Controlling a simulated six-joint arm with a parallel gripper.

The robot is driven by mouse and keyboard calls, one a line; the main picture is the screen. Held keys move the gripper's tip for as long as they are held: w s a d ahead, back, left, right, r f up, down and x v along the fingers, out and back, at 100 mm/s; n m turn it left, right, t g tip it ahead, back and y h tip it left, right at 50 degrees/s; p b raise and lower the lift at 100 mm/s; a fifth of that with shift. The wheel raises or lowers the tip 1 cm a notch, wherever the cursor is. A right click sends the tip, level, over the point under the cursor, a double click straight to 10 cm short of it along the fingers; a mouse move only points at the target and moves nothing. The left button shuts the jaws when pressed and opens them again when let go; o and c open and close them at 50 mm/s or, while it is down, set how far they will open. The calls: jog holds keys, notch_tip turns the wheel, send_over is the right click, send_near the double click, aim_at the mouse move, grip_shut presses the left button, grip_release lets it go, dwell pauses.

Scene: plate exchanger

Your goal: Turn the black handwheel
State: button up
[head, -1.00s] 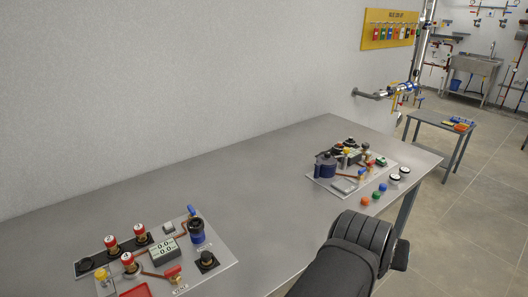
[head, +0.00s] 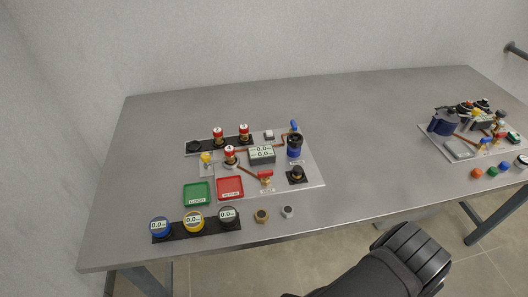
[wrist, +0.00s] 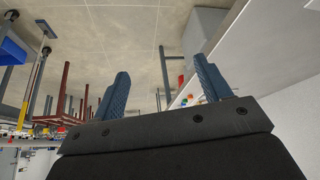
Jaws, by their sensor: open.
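A black knob (head: 297,174) on a square black base sits at the right front of the near board (head: 315,160) in the head view. It looks like the handwheel, but it is small and I cannot be sure. My gripper (wrist: 160,86) shows in the wrist view with two blue ribbed fingers spread wide and nothing between them. It points past the table edge toward the floor area, away from the boards. In the head view only my dark arm shows, in front of the table, well apart from the knob; the fingers are out of that view.
The near board also carries red-capped valves (head: 244,133), a grey display (head: 262,155) and a blue-black cylinder (head: 294,147). Red (head: 230,188) and green (head: 197,194) trays and several gauges (head: 193,221) lie in front. A second board (head: 455,148) stands right. The table (head: 370,130) between is clear.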

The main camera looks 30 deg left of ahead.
jog(key=w+d+r+t, duration=0.1)
jog(key=w+d+r, duration=0.25)
jog(key=w, duration=0.75)
jog(key=w+d+r+t, duration=0.15)
jog(key=w+d, duration=0.25)
jog(key=w, duration=0.6)
jog(key=w+a+r+n+g+y, duration=0.2)
jog(key=w+a+n, duration=0.6)
jog(key=w+a, duration=0.3)
notch_tip(320, 180, up, 2)
jog(key=n+g, duration=0.6)
jog(key=n, duration=0.8)
send_over(295, 137)
jog(key=shift+t, duration=0.25)
notch_tip(295, 137, down, 16)
jog(key=shift+f, duration=0.1)
